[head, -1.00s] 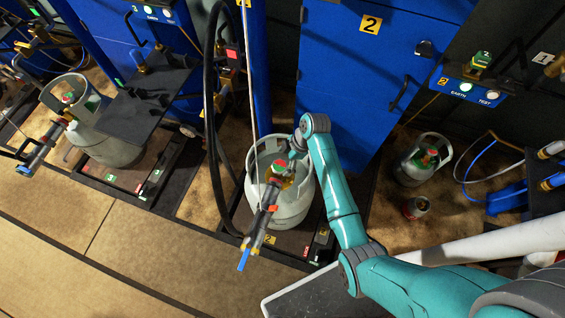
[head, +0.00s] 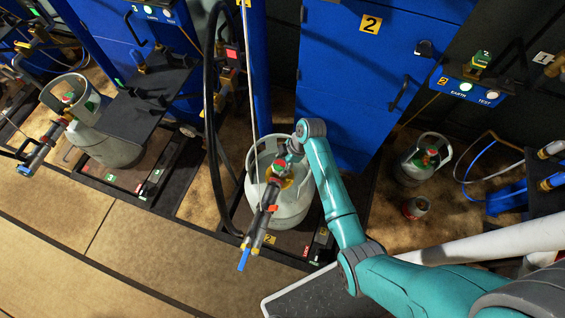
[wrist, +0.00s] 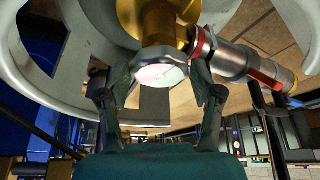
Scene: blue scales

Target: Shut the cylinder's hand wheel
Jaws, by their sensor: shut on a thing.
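The grey gas cylinder (head: 291,214) stands upright on the scale (head: 290,240) in the middle of the head view, with its collar around the valve. Its hand wheel (head: 277,168) is a small green and red spot at the top, partly covered by my gripper (head: 290,158). In the wrist view, my gripper (wrist: 160,85) has one finger on each side of the pale face of the hand wheel (wrist: 160,74) and is shut on it. The brass valve (wrist: 155,22) is behind the wheel. The filling connector (wrist: 240,62) runs off to the right from the valve.
A black hose (head: 211,110) and a thin pole stand left of the cylinder. A blue cabinet (head: 350,90) is behind. Another cylinder (head: 110,145) is on a scale at left, and a smaller one (head: 415,168) stands on the floor at right. The tiled floor in front is clear.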

